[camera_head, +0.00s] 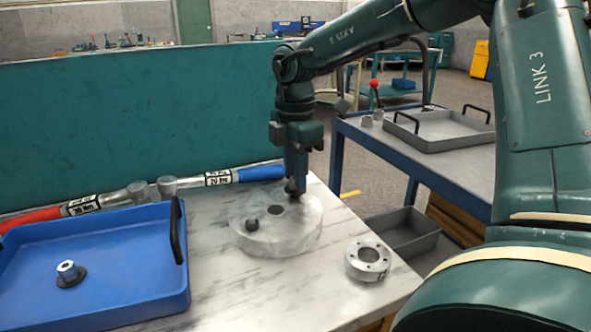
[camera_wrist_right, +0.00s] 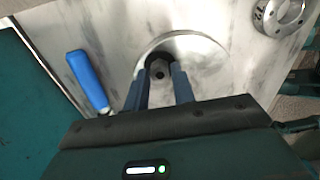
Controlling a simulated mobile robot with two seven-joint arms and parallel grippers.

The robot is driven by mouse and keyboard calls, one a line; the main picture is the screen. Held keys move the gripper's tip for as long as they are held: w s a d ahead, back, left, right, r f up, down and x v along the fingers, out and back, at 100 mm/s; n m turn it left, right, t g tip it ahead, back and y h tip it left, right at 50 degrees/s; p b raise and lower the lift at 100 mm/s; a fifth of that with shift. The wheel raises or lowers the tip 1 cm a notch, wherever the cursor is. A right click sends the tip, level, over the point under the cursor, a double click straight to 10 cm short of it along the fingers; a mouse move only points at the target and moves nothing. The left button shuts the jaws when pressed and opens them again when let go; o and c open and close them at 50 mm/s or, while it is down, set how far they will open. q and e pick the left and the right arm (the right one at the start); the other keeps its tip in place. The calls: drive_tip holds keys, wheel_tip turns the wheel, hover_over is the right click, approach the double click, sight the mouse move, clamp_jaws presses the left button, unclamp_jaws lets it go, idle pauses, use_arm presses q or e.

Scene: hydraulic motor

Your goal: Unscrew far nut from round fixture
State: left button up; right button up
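The round fixture (camera_head: 290,237) is a pale metal disc lying on the light worktop. A dark near nut (camera_head: 252,225) sits on its left front part, beside a dark central hole (camera_head: 275,210). My right gripper (camera_head: 293,186) points straight down at the disc's far edge and mostly hides the far nut there. In the right wrist view the far nut (camera_wrist_right: 160,71) shows as a grey hexagon with a dark flange. The right gripper's fingers (camera_wrist_right: 161,82) stand close on both sides of it; whether they press on it I cannot tell. My left gripper is out of view.
A blue tray (camera_head: 110,240) at left holds a hex nut with a dark flange (camera_head: 68,273). Wrenches with red and blue handles (camera_head: 262,173) lie behind. A ring-shaped metal part (camera_head: 367,260) lies at the worktop's right edge. A teal panel (camera_head: 130,125) stands behind.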

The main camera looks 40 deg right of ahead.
clamp_jaws()
drive_tip(key=n, duration=0.5)
drive_tip(key=shift+n, duration=0.4)
drive_tip(key=n+p, duration=0.1)
drive_tip(key=n, duration=0.3)
drive_tip(key=shift+n, duration=0.3)
drive_tip(key=shift+o, duration=0.8)
unclamp_jaws()
drive_tip(key=shift+r, duration=0.1)
